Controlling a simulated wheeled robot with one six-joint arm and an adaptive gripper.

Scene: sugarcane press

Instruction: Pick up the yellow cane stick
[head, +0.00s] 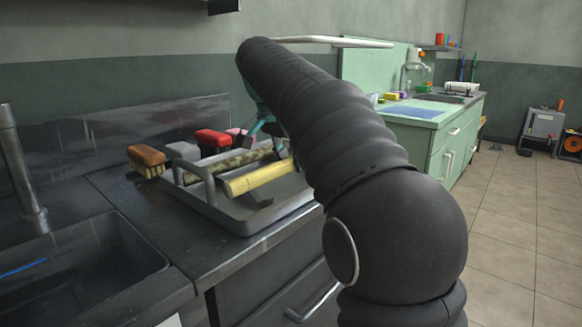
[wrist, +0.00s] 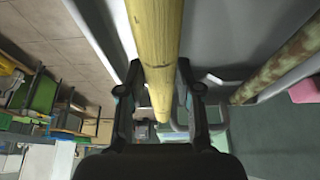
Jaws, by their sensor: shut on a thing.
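The yellow cane stick (head: 258,177) is at the grey tray (head: 228,215) on the dark counter. Its right end is hidden behind my arm. I cannot tell whether it touches the tray floor. My gripper (wrist: 160,72) is shut on the stick, which runs between the two fingers in the wrist view (wrist: 155,35). In the head view my gripper (head: 279,150) is mostly hidden by my arm. A mottled green-brown stick (head: 228,160) lies behind the yellow one; it also shows at the right of the wrist view (wrist: 285,65).
Brushes stand behind the tray: a brown one (head: 146,157), a grey one (head: 183,151) and a red one (head: 212,139). A sink (head: 75,262) with a tap (head: 20,170) is at the left. A green cabinet (head: 452,150) stands farther back.

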